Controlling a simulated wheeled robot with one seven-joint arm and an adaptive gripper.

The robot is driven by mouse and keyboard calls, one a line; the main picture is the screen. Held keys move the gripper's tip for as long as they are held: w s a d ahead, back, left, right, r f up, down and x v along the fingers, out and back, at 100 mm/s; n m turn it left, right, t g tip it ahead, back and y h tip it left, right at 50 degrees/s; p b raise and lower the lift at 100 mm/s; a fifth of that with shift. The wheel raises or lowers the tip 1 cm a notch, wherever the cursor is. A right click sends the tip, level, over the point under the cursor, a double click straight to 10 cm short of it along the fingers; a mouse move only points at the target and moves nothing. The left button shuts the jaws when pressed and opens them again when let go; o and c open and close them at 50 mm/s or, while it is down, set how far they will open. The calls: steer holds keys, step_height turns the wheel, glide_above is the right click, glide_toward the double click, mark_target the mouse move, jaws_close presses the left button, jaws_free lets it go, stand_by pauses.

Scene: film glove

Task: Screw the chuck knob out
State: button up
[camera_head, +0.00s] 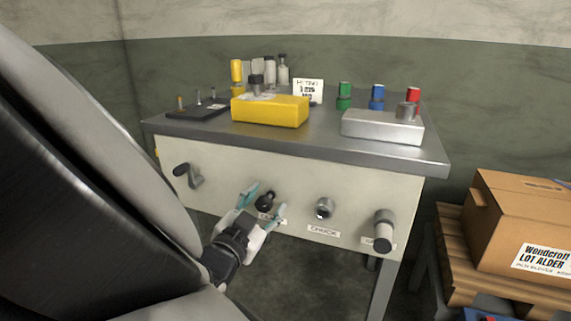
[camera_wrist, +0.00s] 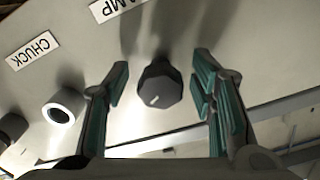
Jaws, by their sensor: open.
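The chuck fitting (camera_head: 324,208) is a short round metal piece on the pale front panel, above a label reading CHUCK (camera_head: 323,231). In the wrist view it is a pale ring (camera_wrist: 62,106) left of my gripper, near the CHUCK label (camera_wrist: 33,50). My gripper (camera_head: 267,202) is open in front of a neighbouring black knob (camera_wrist: 158,84). This faceted knob with a white mark shows between the two teal-padded fingers, with visible gaps on both sides. Its label (camera_wrist: 118,8) is cut off and ends in "AMP".
A dark crank (camera_head: 187,175) is at the panel's left, and a grey cylindrical handle (camera_head: 384,230) at its right. A yellow box (camera_head: 270,110) and a silver box (camera_head: 382,126) stand on the bench top. A cardboard box (camera_head: 525,225) sits on a pallet at right.

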steer(key=shift+c, duration=0.2)
steer(key=c, duration=1.1)
steer(key=shift+c, duration=0.2)
steer(key=shift+r+n+p, duration=0.1)
steer(key=shift+n+p, duration=0.2)
steer(key=shift+p, duration=0.25)
steer(key=n+p, duration=0.1)
steer(key=p, duration=0.2)
steer(key=shift+r+n, duration=0.1)
steer(key=shift+n, duration=0.2)
steer(key=n+p, duration=0.3)
steer(key=p, duration=0.2)
steer(key=shift+d+p, duration=0.1)
steer(key=shift+p, duration=0.25)
steer(key=n+p, duration=0.3)
steer(key=p, duration=0.1)
steer(key=shift+s+n, duration=0.1)
steer(key=shift+n, duration=0.3)
steer(key=n+p, duration=0.3)
steer(key=shift+f, duration=0.2)
steer(key=shift+n, duration=0.3)
